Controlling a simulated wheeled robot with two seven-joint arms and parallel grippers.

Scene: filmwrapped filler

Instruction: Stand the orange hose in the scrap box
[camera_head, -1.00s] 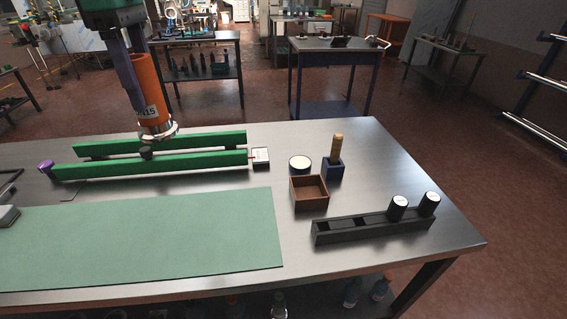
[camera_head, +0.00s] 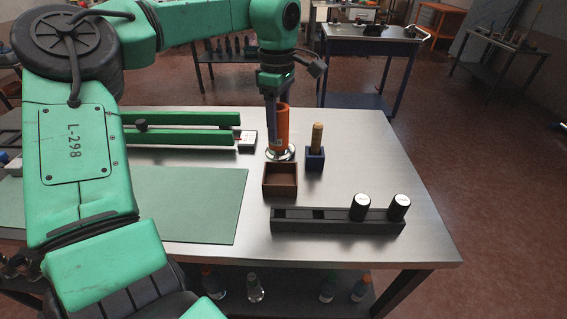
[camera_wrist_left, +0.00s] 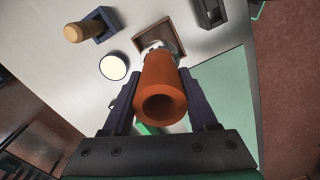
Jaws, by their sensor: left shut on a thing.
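The orange hose (camera_head: 283,125) is upright in my left gripper (camera_head: 276,132), which is shut on it. A shiny metal clamp is at its lower end. In the left wrist view the hose (camera_wrist_left: 160,95) sits between the two dark fingers (camera_wrist_left: 165,112), its open end facing the camera. The scrap box (camera_head: 281,190), a small open brown box, stands just in front of the hose's lower end in the head view. It also shows partly behind the hose in the left wrist view (camera_wrist_left: 147,37). I cannot tell the height of the hose's lower end. My right gripper is out of view.
A blue block with a wooden-handled tool (camera_head: 316,155) stands right of the hose. A white round disc (camera_wrist_left: 113,67) lies close by. A black rack (camera_head: 335,222) with two white-topped cylinders is in front. Green rails (camera_head: 185,136) and a green mat (camera_head: 195,205) lie left.

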